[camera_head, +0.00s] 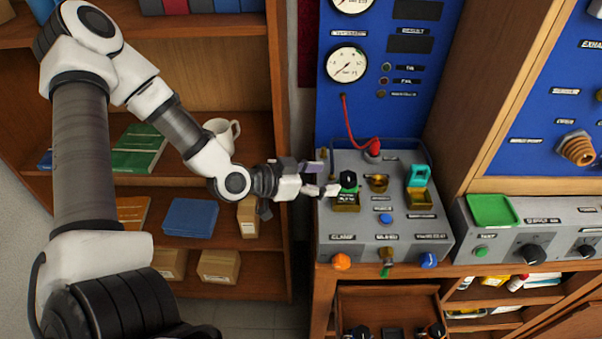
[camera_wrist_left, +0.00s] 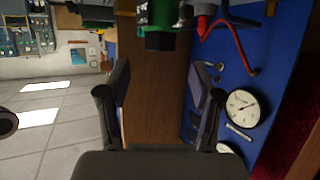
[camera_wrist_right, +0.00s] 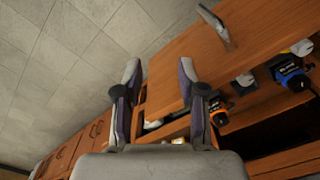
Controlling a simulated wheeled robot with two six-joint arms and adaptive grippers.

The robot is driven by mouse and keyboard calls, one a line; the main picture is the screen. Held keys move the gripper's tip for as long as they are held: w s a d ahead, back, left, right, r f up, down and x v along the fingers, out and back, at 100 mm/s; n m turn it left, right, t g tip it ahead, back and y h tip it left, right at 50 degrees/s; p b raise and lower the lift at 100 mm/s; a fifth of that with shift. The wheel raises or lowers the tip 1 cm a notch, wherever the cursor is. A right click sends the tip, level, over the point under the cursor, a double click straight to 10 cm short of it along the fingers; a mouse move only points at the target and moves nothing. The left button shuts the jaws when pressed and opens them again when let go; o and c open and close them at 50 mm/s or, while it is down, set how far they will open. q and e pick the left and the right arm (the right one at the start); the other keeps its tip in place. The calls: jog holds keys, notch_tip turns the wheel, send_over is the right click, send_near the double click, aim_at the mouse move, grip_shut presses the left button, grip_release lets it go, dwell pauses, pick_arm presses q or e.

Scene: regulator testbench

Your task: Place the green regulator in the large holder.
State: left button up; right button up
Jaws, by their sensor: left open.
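The green regulator (camera_head: 348,189) with a black knob stands at the left of the grey testbench top, at a gold holder (camera_head: 345,205). I cannot tell how firmly it is seated. My left gripper (camera_head: 324,176) is open just left of it. In the left wrist view the green regulator (camera_wrist_left: 157,14) lies beyond the open left fingers (camera_wrist_left: 166,75), with nothing between them. Another gold holder (camera_head: 418,199) stands at the right of the bench, with a teal piece (camera_head: 418,175) above it. The holder labels are too small to read. My right gripper (camera_wrist_right: 160,72) is open and empty over the drawer area.
A small gold cup (camera_head: 378,183) sits between the holders. A red hose (camera_head: 357,126) runs down to the bench from the gauge panel (camera_head: 347,100). An open drawer (camera_head: 387,296) below holds several items.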

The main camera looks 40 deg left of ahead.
pick_arm(q)
jog(key=r+p+v, duration=0.1)
jog(key=p+v, duration=0.4)
jog(key=p, duration=0.1)
jog(key=s+d+f+n+g+y, duration=0.3)
jog(key=s+f+g, duration=0.3)
jog(key=s+f, duration=0.3)
jog(key=s+d+f+n+g+y, duration=0.2)
jog(key=s+f+g, duration=0.4)
jog(key=s+f, duration=0.4)
jog(key=shift+d+f+n+y, duration=0.4)
jog(key=shift+d+f+y, duration=0.1)
jog(key=shift+f+y, duration=0.3)
jog(key=shift+f, duration=0.1)
